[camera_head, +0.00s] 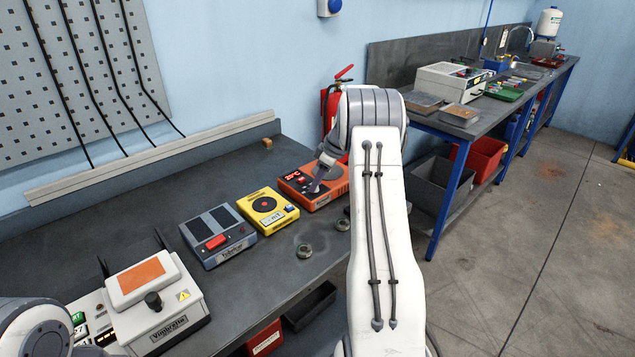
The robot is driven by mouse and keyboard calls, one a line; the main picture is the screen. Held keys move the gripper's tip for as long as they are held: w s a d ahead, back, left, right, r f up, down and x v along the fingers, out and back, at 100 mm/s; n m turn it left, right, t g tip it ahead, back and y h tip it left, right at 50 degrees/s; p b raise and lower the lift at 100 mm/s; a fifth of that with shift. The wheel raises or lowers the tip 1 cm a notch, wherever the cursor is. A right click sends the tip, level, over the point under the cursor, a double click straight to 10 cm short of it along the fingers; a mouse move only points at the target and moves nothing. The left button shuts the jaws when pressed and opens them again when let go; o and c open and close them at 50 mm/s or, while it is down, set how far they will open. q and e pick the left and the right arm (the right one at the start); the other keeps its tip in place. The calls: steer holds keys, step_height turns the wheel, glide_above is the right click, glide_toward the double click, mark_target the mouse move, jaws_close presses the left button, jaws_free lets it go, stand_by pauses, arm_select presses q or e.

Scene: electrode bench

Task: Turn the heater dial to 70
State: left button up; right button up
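The orange heater (295,187) sits on the dark bench at its far right end, with a small lit red display on its top. The digits are too small to read surely. My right arm reaches in from the bottom right and bends over the heater. My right gripper (316,184) points down at the heater's top, right of the display. Its fingertips are at or just above the surface; I cannot tell if they touch. The dial is not clearly visible and may be hidden by the gripper. My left gripper is out of view; only part of my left arm shows at bottom left.
A yellow device (267,208) and a grey device (217,236) stand left of the heater. Two small round metal parts, one of them here (304,250), lie in front. A red extinguisher (331,105) is behind the heater.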

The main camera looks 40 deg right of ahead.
steer(key=o, duration=0.4)
steer(key=b+v, duration=0.1)
steer(key=v, duration=0.9)
steer(key=shift+s+r, duration=0.1)
steer(key=shift+r, duration=0.05)
